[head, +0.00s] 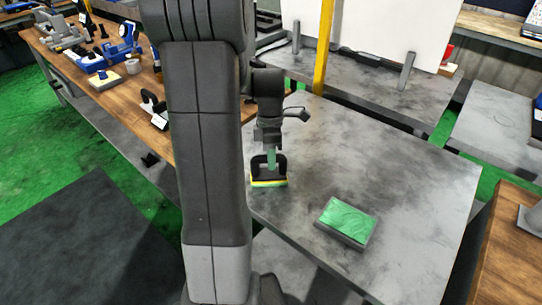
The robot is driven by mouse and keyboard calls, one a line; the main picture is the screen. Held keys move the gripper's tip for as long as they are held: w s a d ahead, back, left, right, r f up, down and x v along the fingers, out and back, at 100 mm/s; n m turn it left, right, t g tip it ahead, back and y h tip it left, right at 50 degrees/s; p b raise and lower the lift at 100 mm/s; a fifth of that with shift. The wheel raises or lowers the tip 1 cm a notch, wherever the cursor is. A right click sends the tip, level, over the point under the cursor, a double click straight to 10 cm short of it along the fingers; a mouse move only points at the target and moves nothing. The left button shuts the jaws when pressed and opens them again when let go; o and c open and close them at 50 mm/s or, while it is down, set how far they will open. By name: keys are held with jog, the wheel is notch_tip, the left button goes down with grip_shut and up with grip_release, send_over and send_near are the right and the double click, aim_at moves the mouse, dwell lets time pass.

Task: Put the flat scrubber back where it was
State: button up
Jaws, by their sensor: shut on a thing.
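The flat scrubber (268,181) has a black loop handle and a yellow and green pad underneath. It is upright over the left part of the grey metal table (400,200). My gripper (271,158) points down from above and is shut on its handle. The fingertips are small and partly merge with the handle. I cannot tell whether the pad touches the table top or hangs just above it.
A grey block with a green top (346,220) lies on the table, right and nearer. A yellow post (323,45) and a white panel (375,30) stand behind. A wooden bench (95,85) with blue tools is at left. The table's middle is clear.

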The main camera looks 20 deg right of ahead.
jog(key=o, duration=1)
jog(key=shift+c, duration=0.2)
jog(key=r, duration=0.4)
jog(key=w+r, duration=0.1)
jog(key=r, duration=0.4)
jog(key=w+r, duration=0.1)
jog(key=r, duration=0.3)
jog(key=shift+w+d+r, duration=0.1)
jog(key=shift+d+r, duration=0.15)
jog(key=shift+d, duration=0.05)
jog(key=shift+c, duration=0.2)
